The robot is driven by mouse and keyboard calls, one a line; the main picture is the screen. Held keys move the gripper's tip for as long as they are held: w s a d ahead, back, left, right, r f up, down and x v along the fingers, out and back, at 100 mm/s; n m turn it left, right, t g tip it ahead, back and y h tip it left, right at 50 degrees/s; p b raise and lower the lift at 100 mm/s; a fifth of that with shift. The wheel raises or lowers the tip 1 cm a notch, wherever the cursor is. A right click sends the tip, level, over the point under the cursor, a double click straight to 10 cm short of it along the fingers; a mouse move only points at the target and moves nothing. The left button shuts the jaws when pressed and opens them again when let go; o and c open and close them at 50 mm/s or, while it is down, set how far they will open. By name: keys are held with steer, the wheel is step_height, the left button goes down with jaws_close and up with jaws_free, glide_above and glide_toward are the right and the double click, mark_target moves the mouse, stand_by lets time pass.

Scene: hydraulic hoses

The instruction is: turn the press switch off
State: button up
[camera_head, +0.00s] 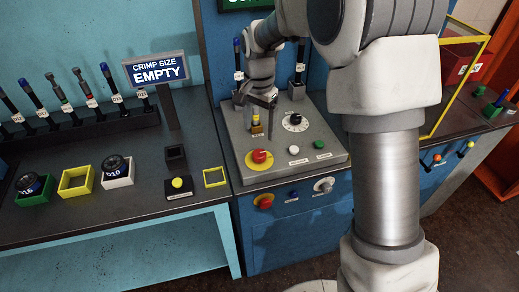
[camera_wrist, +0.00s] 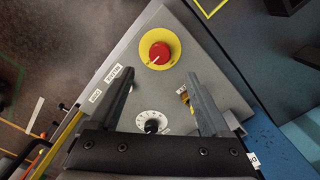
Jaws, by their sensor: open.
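A red rotary knob (camera_head: 259,157) on a round yellow plate sits at the front left of the grey press panel (camera_head: 228,128). In the wrist view the red knob (camera_wrist: 159,53) lies ahead of the fingertips, and a pale mark on it points down and left. I cannot read a label naming it the press switch. My gripper (camera_head: 259,101) is above the back left of the panel. Its fingers are open and empty in the wrist view (camera_wrist: 159,83), apart from the knob. A white dial (camera_head: 295,121) with a black knob also sits on the panel.
A small yellow part (camera_head: 256,126) stands below my gripper, close by the right finger in the wrist view. White (camera_head: 294,150) and green (camera_head: 319,144) buttons are on the panel's front. A sign reading "CRIMP SIZE EMPTY" (camera_head: 157,69) stands on the left bench.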

mark_target(260, 153)
step_height(260, 153, down, 9)
steer(key=shift+f, duration=0.15)
jaws_close()
stand_by(0.5)
